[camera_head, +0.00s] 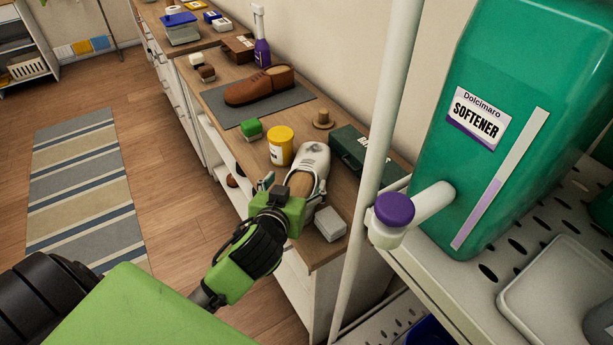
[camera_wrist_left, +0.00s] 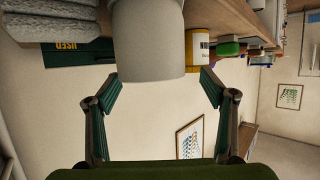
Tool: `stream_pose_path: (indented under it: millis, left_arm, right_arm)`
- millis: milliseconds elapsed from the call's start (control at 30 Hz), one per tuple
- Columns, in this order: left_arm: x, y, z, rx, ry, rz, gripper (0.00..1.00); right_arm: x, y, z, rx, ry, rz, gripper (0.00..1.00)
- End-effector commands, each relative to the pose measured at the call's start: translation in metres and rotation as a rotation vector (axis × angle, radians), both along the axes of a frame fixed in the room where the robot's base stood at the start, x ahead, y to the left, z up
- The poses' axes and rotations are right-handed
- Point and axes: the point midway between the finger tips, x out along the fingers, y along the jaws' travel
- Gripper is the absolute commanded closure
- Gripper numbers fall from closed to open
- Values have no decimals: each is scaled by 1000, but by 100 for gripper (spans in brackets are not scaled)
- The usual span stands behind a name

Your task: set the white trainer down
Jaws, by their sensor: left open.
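The white trainer (camera_head: 316,158) is at the wooden counter, beside the yellow-lidded tub, its toe pointing away from me. My left gripper (camera_head: 293,186) is at its near end, with the fingers partly hidden by the shoe and my wrist. In the left wrist view my left gripper (camera_wrist_left: 161,76) has its fingers spread apart, and a pale grey rounded form (camera_wrist_left: 148,42), apparently the trainer's end, lies between and beyond the tips with gaps at both sides. I cannot tell whether the sole fully touches the counter. My right gripper is not in view.
The yellow-lidded tub (camera_head: 280,147), dark green box (camera_head: 347,147) and small white box (camera_head: 330,224) crowd the trainer. A brown shoe (camera_head: 259,86) lies on a grey mat (camera_head: 288,98). A white post (camera_head: 378,130) and the softener jug (camera_head: 500,120) stand close at the right.

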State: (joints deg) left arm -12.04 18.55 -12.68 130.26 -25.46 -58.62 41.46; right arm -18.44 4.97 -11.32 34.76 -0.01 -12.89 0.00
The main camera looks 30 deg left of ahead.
Motion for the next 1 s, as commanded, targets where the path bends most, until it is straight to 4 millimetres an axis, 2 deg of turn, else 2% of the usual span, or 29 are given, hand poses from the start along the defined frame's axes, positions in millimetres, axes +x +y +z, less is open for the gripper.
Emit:
stream_pose_path:
  millis: [200,300,500,600,867,1000]
  left_arm:
    - [14,2,-5,0,0,0,24]
    - [25,2,-9,1,0,0,24]
    - [49,5,-20,1,0,0,24]
    - [56,7,-24,0,1,0,24]
    - [57,7,-25,-1,0,0,24]
    - [57,7,-25,-1,1,0,61]
  right_arm:
    - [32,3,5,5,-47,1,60]
    - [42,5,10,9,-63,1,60]
    - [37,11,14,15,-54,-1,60]
    - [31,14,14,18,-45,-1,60]
    - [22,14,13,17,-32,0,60]
    - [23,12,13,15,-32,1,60]
